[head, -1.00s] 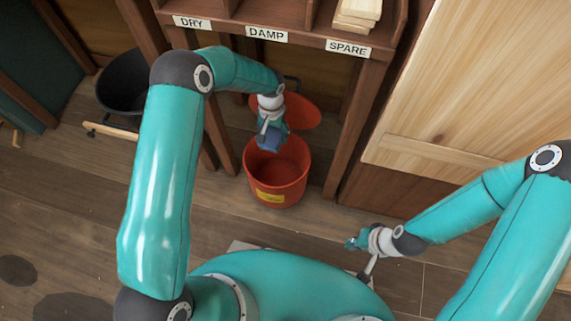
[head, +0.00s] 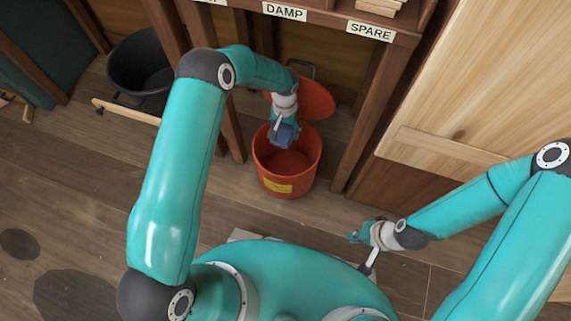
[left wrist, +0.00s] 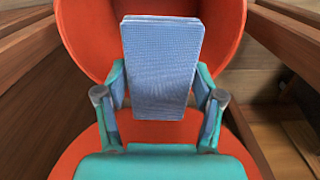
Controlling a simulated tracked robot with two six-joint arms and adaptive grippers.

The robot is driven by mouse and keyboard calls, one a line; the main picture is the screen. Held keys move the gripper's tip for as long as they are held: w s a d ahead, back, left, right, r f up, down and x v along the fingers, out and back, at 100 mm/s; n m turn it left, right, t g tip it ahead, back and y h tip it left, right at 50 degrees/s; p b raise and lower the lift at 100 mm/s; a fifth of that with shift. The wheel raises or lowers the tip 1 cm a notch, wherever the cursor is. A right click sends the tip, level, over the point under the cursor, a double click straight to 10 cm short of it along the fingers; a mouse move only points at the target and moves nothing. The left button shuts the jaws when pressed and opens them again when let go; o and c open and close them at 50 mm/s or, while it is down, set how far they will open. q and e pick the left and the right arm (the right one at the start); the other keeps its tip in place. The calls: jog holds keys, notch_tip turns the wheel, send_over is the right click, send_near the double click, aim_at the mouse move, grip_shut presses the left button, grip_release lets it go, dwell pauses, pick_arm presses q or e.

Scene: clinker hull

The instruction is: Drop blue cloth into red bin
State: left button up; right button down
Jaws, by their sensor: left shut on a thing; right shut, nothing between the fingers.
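The blue cloth (head: 284,134) is a folded pad held in my left gripper (head: 281,127). The left wrist view shows the cloth (left wrist: 162,62) upright between the two fingers of the left gripper (left wrist: 160,100), which are shut on it. The red bin (head: 287,176) stands open on the floor with a yellow label on its front. The cloth is over the bin's opening, near its back rim. The bin's red lid (head: 316,97) is tipped up behind it. My right gripper (head: 356,237) is shut and empty, low over the floor to the right of the bin.
A wooden rack with labels DAMP (head: 285,12) and SPARE (head: 371,31) stands above the bin, with posts on both sides. A black bucket (head: 139,65) is at the left. A pale plank panel (head: 480,90) is at the right.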

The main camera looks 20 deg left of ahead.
pick_arm(q)
jog(key=o, duration=1.2)
notch_tip(320, 180, up, 12)
jog(key=shift+f, duration=0.1)
jog(key=shift+a, duration=0.1)
